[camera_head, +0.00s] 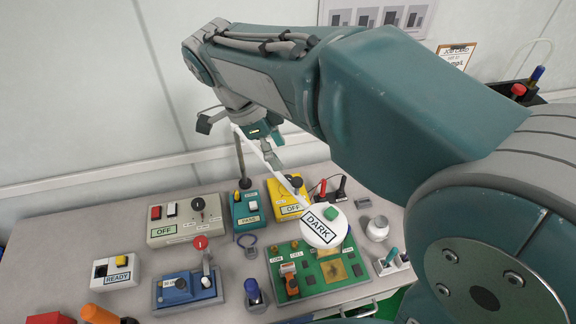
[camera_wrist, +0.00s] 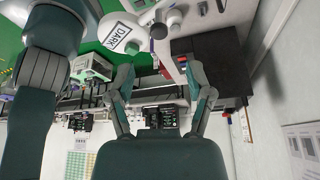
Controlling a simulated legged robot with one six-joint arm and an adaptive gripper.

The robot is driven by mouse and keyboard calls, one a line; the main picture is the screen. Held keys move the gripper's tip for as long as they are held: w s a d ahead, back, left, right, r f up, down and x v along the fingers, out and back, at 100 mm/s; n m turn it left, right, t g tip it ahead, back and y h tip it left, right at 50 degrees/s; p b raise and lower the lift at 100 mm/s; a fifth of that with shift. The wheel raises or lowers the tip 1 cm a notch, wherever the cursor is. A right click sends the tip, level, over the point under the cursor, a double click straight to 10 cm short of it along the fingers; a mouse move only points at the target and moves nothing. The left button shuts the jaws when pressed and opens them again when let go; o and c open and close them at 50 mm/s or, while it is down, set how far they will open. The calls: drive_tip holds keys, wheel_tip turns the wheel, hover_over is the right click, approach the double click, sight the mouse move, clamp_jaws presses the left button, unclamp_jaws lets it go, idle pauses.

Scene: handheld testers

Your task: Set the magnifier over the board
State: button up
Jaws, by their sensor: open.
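The magnifier has a round white head (camera_head: 322,226) with a DARK label and a green button, on a white arm that runs back toward a dark post (camera_head: 241,162). In the head view its head overlaps the back right part of the green board (camera_head: 300,293); I cannot tell the height between them. The magnifier head also shows at the top of the wrist view (camera_wrist: 135,35). My gripper (camera_head: 243,142) is high behind the head, near the upper end of the white arm. In the wrist view my gripper (camera_wrist: 158,75) is open, with nothing between its fingertips.
Several testers stand around the board on the grey table (camera_head: 110,225): a beige OFF box (camera_head: 180,232), a teal box (camera_head: 247,210), a yellow OFF box (camera_head: 285,200) and a blue device (camera_head: 183,290). A white jar (camera_head: 378,228) stands to the right.

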drive_tip(key=v, duration=0.4)
idle(0.4)
drive_tip(key=s+d+f+n+t+y, duration=0.2)
drive_tip(key=s+d+n, duration=0.3)
drive_tip(key=d+n, duration=0.3)
drive_tip(key=s+d+f+n+t+y, duration=0.2)
drive_tip(key=s+d+f+n+t, duration=0.1)
drive_tip(key=d+n, duration=0.5)
drive_tip(key=s+n+t, duration=0.1)
drive_tip(key=s+n, duration=0.1)
drive_tip(key=n, duration=0.1)
drive_tip(key=shift+s+d+f+y, duration=0.3)
drive_tip(key=shift+s+d+f, duration=0.1)
idle(1.8)
